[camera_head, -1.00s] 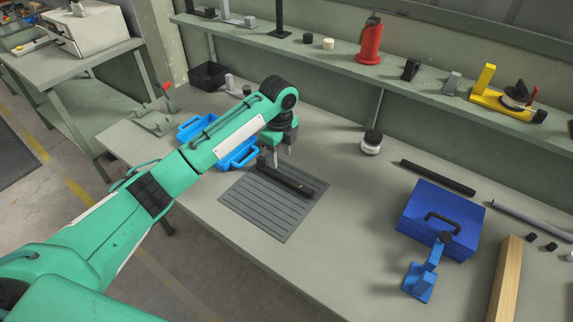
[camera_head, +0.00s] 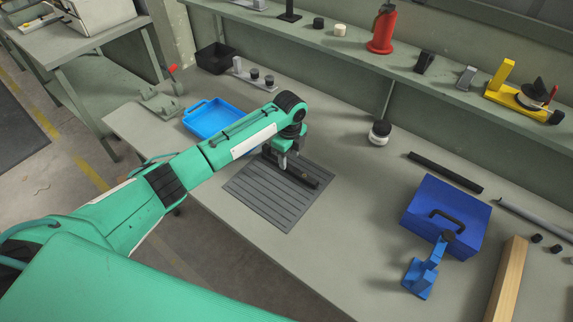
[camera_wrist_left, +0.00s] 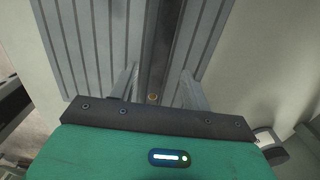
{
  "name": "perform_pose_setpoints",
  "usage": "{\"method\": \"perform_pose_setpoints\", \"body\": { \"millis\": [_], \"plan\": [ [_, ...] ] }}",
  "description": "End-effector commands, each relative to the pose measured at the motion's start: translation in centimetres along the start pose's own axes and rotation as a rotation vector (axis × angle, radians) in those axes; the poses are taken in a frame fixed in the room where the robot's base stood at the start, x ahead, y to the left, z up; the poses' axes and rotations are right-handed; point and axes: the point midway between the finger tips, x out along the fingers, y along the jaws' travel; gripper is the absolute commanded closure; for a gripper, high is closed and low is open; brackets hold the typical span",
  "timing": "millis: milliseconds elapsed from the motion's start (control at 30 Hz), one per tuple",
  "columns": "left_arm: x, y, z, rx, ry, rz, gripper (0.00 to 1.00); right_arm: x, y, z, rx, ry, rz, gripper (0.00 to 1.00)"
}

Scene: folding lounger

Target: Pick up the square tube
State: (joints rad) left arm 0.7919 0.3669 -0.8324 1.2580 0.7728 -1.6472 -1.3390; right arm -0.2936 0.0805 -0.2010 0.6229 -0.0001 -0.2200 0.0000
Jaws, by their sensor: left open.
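The square tube (camera_head: 306,179) is a long dark bar. It lies on the grey ribbed mat (camera_head: 268,207) on the workbench. My left gripper (camera_head: 288,160) is over the tube, pointing down, and hides part of it. In the left wrist view the tube (camera_wrist_left: 165,40) runs lengthwise between the two spread fingers of the left gripper (camera_wrist_left: 158,75). The fingers are open, one on each side, with a gap to the tube visible. How far the fingertips are above the mat is hard to tell. My right gripper is not in view.
A blue tray (camera_head: 214,118) is behind my left forearm. To the right are another dark bar (camera_head: 445,172), a blue box (camera_head: 437,224), a blue stand (camera_head: 420,278) and a wooden beam (camera_head: 507,283). A black-and-white jar (camera_head: 380,133) stands behind the mat. The bench between mat and blue box is clear.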

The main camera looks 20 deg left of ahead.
Motion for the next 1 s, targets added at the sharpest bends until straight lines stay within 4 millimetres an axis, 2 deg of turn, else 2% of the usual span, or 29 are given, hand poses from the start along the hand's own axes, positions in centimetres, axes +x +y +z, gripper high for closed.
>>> {"method": "perform_pose_setpoints", "body": {
  "millis": [67,200,500,733,767,1000],
  "plan": [
    [1.1,0.2,-0.2,-0.001,0.001,0.004,0.52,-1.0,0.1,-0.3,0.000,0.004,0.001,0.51],
    [2.9,0.2,-0.1,0.000,0.000,0.002,0.52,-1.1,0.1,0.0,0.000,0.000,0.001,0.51],
    [3.5,0.1,-0.1,0.000,0.000,0.000,0.52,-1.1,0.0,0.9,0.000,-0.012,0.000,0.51],
    [3.4,0.1,-0.1,0.000,-0.001,0.000,0.97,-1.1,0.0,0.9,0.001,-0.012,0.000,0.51],
    [3.4,0.1,-0.1,0.000,-0.001,0.000,1.00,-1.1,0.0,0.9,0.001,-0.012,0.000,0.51],
    [3.4,0.1,-0.1,0.000,-0.001,0.000,1.00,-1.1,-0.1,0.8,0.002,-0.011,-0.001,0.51]
  ]
}}
